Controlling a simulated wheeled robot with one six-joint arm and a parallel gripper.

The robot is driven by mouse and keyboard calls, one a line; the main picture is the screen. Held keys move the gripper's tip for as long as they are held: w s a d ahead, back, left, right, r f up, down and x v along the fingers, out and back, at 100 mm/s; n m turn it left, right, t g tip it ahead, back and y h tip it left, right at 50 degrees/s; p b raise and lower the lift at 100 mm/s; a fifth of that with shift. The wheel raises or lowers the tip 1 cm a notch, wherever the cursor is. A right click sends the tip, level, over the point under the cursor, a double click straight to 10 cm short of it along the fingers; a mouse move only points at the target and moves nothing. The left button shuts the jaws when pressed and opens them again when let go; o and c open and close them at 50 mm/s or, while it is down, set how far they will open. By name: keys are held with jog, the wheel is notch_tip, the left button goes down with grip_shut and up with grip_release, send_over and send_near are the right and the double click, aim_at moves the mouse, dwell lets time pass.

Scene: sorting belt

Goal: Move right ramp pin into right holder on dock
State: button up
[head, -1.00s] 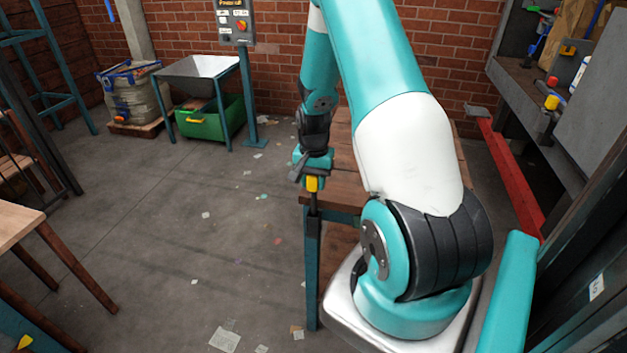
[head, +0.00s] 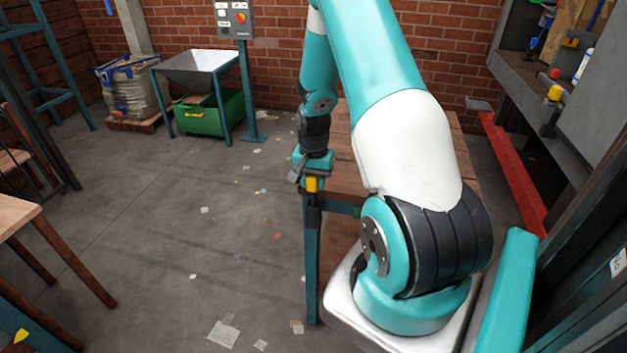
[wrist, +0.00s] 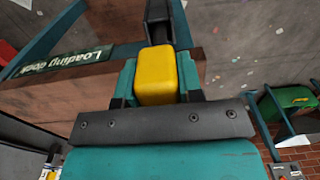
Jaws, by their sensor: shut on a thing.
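My gripper (head: 312,176) is shut on a pin with a yellow block-shaped head (head: 312,185) and a dark shaft (head: 314,213) hanging down. In the wrist view the yellow head (wrist: 157,74) sits between the teal jaws, and the dark shaft (wrist: 158,22) points away. The pin is at the left edge of a wooden-topped dock (head: 342,180). The dock's green "Loading dock" sign (wrist: 62,62) shows in the wrist view. I cannot make out the right holder; whether the shaft touches anything is unclear.
A green bin (head: 210,117) stands under a metal hopper (head: 197,68) at the back left. A wooden table (head: 22,220) is at the left. A red beam (head: 512,170) and a grey shelf (head: 530,90) line the right. The floor on the left is open, with scraps of paper.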

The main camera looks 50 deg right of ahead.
jog(key=shift+f+b, duration=1.35)
jog(key=shift+f, duration=0.6)
jog(key=o, duration=1.2)
jog(key=shift+c, duration=0.2)
jog(key=shift+r, duration=0.2)
notch_tip(320, 180, up, 17)
jog(key=b, duration=0.2)
jog(key=shift+r, duration=0.1)
